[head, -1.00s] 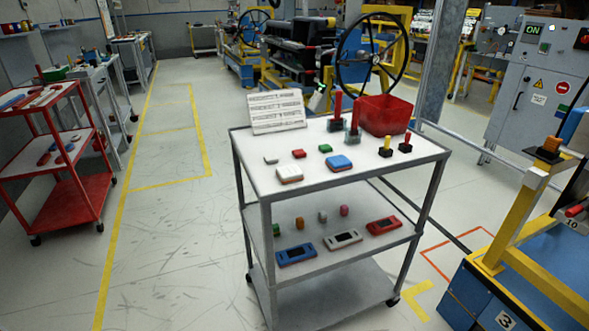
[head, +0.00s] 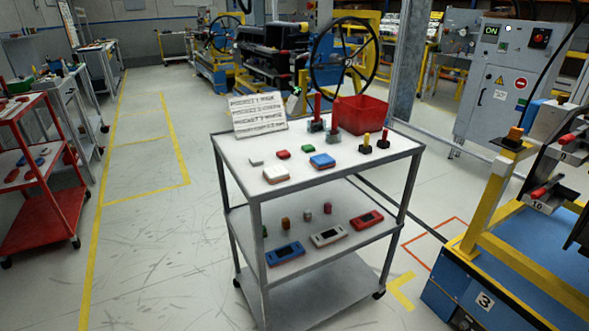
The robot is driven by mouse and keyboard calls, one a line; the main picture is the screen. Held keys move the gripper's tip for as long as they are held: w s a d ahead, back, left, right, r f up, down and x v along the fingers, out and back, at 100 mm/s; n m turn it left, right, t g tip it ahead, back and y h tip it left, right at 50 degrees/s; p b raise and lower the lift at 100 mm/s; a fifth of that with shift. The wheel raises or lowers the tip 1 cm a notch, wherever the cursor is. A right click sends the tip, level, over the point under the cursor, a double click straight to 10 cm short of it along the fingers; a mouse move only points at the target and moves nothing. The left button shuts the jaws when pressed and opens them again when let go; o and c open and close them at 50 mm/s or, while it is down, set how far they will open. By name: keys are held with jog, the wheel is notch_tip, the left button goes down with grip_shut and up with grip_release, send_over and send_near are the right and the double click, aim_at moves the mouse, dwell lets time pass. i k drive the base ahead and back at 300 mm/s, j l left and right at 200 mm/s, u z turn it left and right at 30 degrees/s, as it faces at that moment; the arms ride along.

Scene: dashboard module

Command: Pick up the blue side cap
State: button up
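Two blue pieces show on the grey trolley (head: 236,201). A blue piece with a pale lower edge (head: 322,160) lies on the top shelf, right of a similar white piece (head: 276,174). A blue frame with a dark opening (head: 285,254) lies on the middle shelf, left of a white frame (head: 329,235) and a red frame (head: 366,220). I cannot tell by shape which blue piece is the side cap. My gripper is not in view.
Small white (head: 256,160), red (head: 283,154) and green (head: 308,148) blocks lie behind on the top shelf. A red bin (head: 362,114), a sign (head: 258,114) and upright red and yellow pegs stand there too. The floor left of the trolley is clear.

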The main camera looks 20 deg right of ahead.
aim_at(323, 161)
jog(key=z, duration=2.55)
jog(key=u, duration=2.35)
jog(key=i+j, duration=0.1)
jog(key=i, duration=0.9)
